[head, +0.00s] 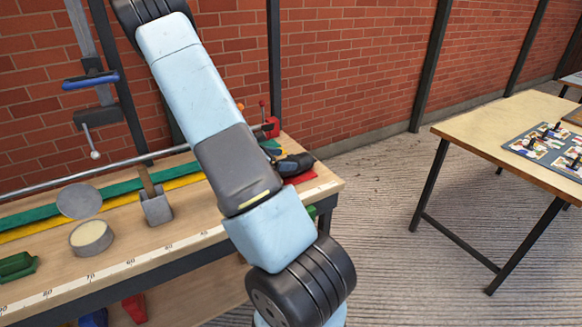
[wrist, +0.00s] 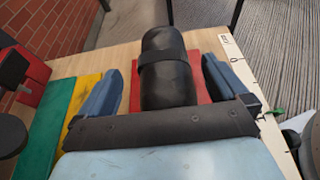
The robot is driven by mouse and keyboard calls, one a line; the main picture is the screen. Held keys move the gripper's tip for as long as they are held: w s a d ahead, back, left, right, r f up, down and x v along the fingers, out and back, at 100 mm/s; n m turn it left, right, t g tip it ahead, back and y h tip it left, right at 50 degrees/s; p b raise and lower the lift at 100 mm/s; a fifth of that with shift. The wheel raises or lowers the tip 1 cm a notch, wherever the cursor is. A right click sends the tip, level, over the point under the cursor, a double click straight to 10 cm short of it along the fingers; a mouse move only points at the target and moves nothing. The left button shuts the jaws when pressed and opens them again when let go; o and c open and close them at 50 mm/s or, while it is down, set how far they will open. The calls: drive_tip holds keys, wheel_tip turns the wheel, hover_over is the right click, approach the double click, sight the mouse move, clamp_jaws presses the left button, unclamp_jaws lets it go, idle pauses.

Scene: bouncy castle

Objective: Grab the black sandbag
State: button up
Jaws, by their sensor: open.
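The black sandbag (wrist: 167,85) is a dark rounded bundle with a strap around it, lying on a red mat (wrist: 203,65) on the workbench. In the head view the sandbag (head: 294,164) shows at the bench's right end, partly hidden behind my arm. My gripper (wrist: 165,88) is open in the wrist view. One blue finger is to the left of the sandbag and one to the right, with a visible gap on each side. The sandbag's near end is close to my dark palm bar.
A second table (head: 500,115) stands right, across clear floor.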

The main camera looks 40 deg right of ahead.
drive_tip(key=shift+x, duration=1.35)
drive_tip(key=shift+a, duration=0.1)
drive_tip(key=shift+c, duration=0.2)
drive_tip(key=c, duration=1.7)
drive_tip(key=shift+r, duration=0.1)
